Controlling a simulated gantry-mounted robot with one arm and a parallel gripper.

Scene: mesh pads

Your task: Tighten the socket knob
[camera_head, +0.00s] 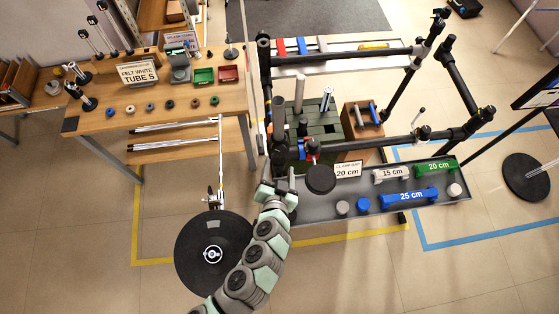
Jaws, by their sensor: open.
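My gripper (279,183) is open at the near left corner of the black rack (362,146). It is beside a small black round disc (321,178); I cannot tell whether they touch. A red-and-blue fitting (312,150) sits on the rack just above the disc. A large black round pad (190,252) with a light centre fitting lies left of my arm, by a chrome rod and clamp (216,196). I cannot tell which small part is the socket knob. The gap between my fingertips is too small to see into.
A grey tray (335,213) holds blue, white and green labelled tubes and several small caps in front of the rack. A wooden table (160,110) with stands, bins and signs is at left. A green crate (322,128) stands inside the rack. Floor at lower right is clear.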

